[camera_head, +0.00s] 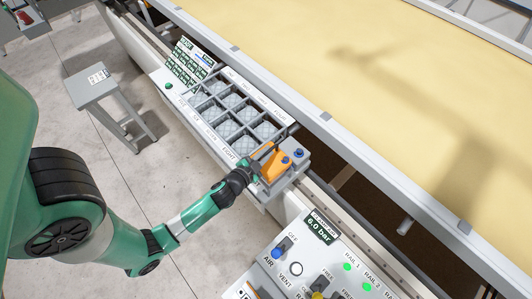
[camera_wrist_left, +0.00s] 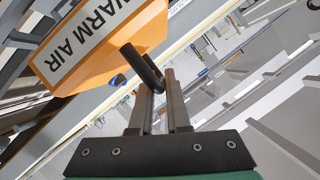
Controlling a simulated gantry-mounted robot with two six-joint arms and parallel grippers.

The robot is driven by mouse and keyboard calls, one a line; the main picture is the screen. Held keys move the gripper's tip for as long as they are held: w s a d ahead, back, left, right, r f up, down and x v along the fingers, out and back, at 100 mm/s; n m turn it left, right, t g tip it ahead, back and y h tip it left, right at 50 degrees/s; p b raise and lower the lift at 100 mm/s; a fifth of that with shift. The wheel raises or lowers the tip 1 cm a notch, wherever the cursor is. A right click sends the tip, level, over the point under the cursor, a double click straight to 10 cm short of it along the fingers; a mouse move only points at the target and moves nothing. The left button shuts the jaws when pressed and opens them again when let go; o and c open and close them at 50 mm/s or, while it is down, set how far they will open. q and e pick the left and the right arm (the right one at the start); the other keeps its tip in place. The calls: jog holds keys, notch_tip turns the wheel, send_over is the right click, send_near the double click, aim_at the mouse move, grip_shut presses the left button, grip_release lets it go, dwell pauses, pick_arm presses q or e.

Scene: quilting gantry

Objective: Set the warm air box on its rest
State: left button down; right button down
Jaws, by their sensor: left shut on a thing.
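The warm air box (camera_head: 275,164) is orange and sits at the near right end of the grey compartment tray, beside a grey block with blue knobs (camera_head: 295,157). In the left wrist view the box (camera_wrist_left: 141,32) is large and tilted, with a white "WARM AIR" label. My left gripper (camera_head: 252,172) is at the box's left side. In the wrist view its fingers (camera_wrist_left: 158,84) are shut on the box's dark handle bar (camera_wrist_left: 142,66). I cannot tell which part is the rest, or whether the box touches anything beneath it. My right gripper is not in view.
The grey compartment tray (camera_head: 213,101) holds several pale quilted pieces. A control panel (camera_head: 312,262) with switches and green lights is at the lower right. A rail and wide yellow cloth (camera_head: 330,45) lie beyond. A grey stool (camera_head: 97,85) stands on the floor at left.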

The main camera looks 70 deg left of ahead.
pick_arm(q)
jog(key=shift+f+b, duration=0.45)
jog(key=shift+f, duration=0.05)
jog(key=c, duration=0.9)
grip_release()
jog(key=shift+r, duration=0.15)
jog(key=shift+r+p, duration=0.5)
jog(key=shift+p, duration=0.25)
jog(key=b+v, duration=0.3)
jog(key=v, duration=0.9)
